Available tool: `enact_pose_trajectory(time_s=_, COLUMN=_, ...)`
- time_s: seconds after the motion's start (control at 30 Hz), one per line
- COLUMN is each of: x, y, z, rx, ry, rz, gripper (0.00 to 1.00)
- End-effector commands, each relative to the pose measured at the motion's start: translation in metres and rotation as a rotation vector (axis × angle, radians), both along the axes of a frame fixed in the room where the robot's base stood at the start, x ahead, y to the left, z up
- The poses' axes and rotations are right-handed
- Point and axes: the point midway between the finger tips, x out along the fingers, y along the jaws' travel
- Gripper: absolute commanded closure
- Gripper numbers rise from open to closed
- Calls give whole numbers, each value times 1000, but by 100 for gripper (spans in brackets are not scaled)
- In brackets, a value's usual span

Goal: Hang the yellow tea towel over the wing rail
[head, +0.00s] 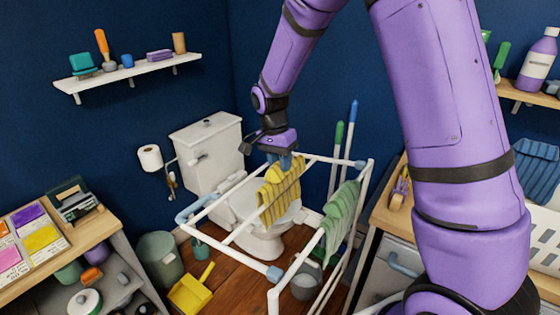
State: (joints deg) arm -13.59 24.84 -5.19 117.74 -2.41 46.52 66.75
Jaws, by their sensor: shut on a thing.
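The yellow striped tea towel (281,197) hangs below my gripper (280,160), which is shut on its upper part. The towel is at an inner rail of the white drying rack (248,226), with folds on both sides of its top. I cannot tell whether the rail bears its weight. The rack's wing (207,208) reaches out to the left, with blue fittings. A green towel (341,217) hangs on the rack's right side. My gripper's fingertips are partly hidden by the towel.
A toilet (212,150) stands behind the rack. A yellow dustpan (190,292), a grey-green bin (159,258) and a bucket (304,286) are on the floor around it. A shelf unit (95,240) is at left, a wooden counter (392,215) at right. Two poles (350,128) lean behind.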

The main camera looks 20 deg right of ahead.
Motion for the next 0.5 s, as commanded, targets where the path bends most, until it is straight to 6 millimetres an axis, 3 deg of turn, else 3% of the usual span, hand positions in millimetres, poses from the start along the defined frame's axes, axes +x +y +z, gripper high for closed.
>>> enact_pose_trajectory(time_s=0.5, x=-1, y=-1, z=-5, rx=-1, ry=1, rz=0, gripper=100)
